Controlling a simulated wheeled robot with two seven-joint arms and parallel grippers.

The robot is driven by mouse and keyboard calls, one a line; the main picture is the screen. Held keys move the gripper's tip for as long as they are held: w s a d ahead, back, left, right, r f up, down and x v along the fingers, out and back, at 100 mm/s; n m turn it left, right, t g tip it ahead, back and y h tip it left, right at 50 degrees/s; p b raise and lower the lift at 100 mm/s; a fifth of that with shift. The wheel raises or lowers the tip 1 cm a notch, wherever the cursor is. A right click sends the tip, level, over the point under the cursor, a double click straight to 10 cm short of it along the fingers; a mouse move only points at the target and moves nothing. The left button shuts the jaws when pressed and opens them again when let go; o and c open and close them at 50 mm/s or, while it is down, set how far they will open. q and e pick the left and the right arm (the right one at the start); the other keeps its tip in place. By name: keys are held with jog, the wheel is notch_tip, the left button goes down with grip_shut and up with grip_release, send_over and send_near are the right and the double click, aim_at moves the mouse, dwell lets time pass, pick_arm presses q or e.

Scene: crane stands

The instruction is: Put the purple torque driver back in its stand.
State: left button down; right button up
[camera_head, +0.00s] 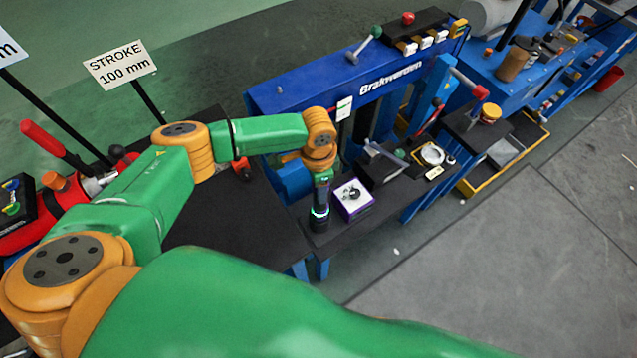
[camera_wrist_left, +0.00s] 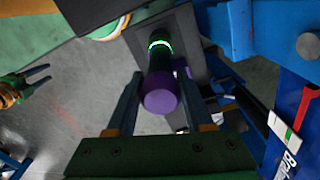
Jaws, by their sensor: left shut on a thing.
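The purple torque driver (camera_head: 319,214) is upright, with a dark body and a glowing green ring near its lower end. Its purple round cap (camera_wrist_left: 160,96) faces the camera in the left wrist view. My left gripper (camera_head: 321,182) is shut on the driver from above, with a finger on each side. The driver's lower end is over the dark bench top; I cannot tell if it touches. A purple box with a pale top and a dark round piece, which looks like the stand (camera_head: 354,205), is just right of the driver. My right gripper (camera_wrist_left: 38,80) shows at the left wrist view's left edge, fingers apart and empty.
The dark bench top (camera_head: 240,215) is mostly clear left of the driver. A blue press frame (camera_head: 300,92) rises behind. A grey angled device (camera_head: 384,160) and a white ring part (camera_head: 432,154) lie right of the box. Open floor (camera_head: 490,240) is at the right front.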

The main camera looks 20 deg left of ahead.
pick_arm(q)
jog(key=shift+f+b, duration=0.7)
jog(key=shift+f, duration=0.4)
jog(key=shift+c, duration=1)
grip_release()
jog(key=shift+r, duration=0.1)
notch_tip(320, 180, up, 5)
jog(key=p, duration=0.6)
notch_tip(320, 180, up, 7)
jog(key=shift+s+b, duration=0.1)
jog(key=shift+b, duration=0.4)
